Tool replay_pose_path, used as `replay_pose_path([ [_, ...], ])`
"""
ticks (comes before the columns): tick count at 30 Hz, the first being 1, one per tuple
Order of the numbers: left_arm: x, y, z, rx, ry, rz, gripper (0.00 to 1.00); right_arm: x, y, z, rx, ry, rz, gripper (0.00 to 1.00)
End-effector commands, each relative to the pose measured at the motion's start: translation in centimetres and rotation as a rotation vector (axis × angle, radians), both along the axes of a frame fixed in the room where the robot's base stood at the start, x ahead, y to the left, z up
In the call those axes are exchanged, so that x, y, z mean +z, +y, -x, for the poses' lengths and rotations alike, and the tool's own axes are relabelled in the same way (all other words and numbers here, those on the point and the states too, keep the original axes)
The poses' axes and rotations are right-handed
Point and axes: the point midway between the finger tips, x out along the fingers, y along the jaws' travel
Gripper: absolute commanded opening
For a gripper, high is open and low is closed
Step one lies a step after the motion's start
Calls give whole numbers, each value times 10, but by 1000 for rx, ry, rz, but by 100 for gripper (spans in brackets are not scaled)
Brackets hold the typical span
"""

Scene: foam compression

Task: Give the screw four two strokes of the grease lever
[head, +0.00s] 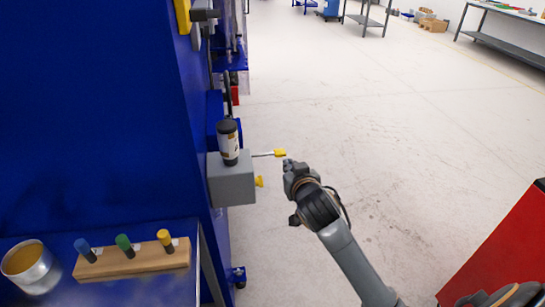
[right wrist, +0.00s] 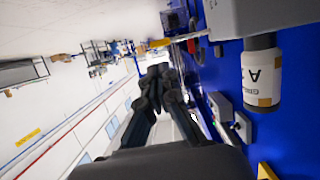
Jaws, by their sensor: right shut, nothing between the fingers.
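The grease unit is a grey box (head: 232,180) on the side of the blue machine, with a black-capped, white-labelled cartridge (head: 229,143) upright on top. Its thin lever sticks out to the right and ends in a yellow grip (head: 280,153). In the right wrist view the yellow grip (right wrist: 160,43) and the cartridge (right wrist: 262,78), marked with an "A", also show. My right gripper (head: 288,166) is shut and empty, just right of and below the lever's grip, seemingly apart from it. The fingertips show in the right wrist view (right wrist: 158,72). My left gripper is not in view.
A yellow knob (head: 259,181) sits on the box's right side. A blue bench (head: 120,291) at lower left holds a wooden block (head: 135,263) with blue, green and yellow-handled tools, and an open tin (head: 32,268). A red cabinet (head: 500,245) stands at right. The floor between is clear.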

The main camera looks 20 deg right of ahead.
Motion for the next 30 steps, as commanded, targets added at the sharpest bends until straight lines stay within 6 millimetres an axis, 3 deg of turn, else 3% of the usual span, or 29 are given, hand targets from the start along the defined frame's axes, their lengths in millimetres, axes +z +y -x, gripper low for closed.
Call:
replay_pose_path([
  [3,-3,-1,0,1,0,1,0,33,-1,5,-15,-61,-9,0],
  [8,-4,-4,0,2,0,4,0,49,-2,9,-23,-90,-14,0],
  [20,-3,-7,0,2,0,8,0,48,-3,6,-23,-90,-14,0],
  [25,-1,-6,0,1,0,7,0,44,-8,-13,-23,-89,-15,0],
  [30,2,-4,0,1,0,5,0,36,-16,-45,-23,-89,-15,0],
])
